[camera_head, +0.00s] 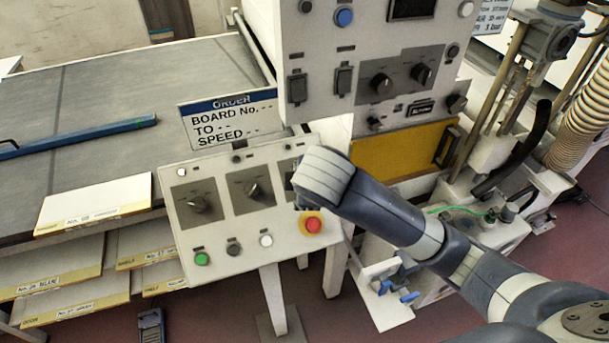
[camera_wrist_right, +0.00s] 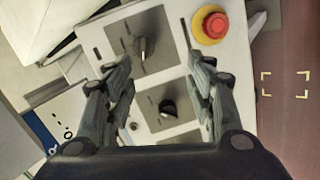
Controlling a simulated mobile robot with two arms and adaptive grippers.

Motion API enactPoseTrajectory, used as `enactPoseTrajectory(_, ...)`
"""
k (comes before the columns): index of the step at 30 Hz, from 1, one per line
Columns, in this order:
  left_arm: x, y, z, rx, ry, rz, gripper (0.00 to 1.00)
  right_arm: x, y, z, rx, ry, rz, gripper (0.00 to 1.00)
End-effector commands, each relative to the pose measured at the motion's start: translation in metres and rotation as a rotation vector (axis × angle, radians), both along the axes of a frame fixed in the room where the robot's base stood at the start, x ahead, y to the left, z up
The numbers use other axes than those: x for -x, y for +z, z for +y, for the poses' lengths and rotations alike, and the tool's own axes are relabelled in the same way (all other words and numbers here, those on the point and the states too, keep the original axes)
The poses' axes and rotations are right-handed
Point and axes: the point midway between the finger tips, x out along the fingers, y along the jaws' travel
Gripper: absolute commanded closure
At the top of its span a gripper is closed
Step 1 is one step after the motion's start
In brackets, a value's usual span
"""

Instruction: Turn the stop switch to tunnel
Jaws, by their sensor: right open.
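A sloped white control panel (camera_head: 215,240) carries several rotary switches on grey plates. In the head view the left switch (camera_head: 198,204) and the middle switch (camera_head: 254,189) show; the right one is mostly hidden by my right wrist. My right gripper (camera_wrist_right: 164,68) is open and empty above the panel. I cannot read which one is the stop switch. My left gripper is not in view.
A red emergency button (camera_head: 313,225) on a yellow base sits below the right switch, close to my right gripper. Green (camera_head: 202,259), black and white buttons line the lower panel edge. An order board (camera_head: 232,118) stands behind; an upper panel (camera_head: 365,40) has more knobs.

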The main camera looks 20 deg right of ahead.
Motion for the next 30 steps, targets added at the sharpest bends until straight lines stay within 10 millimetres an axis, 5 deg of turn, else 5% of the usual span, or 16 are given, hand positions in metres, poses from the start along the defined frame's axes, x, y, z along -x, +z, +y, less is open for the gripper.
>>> enactPoseTrajectory(8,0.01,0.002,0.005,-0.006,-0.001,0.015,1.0,-0.011,0.019,-0.009,0.087,0.032,-0.021,0.5)
enactPoseTrajectory(30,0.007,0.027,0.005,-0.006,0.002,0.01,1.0,-0.075,-0.057,-0.022,0.081,0.032,-0.022,0.5)
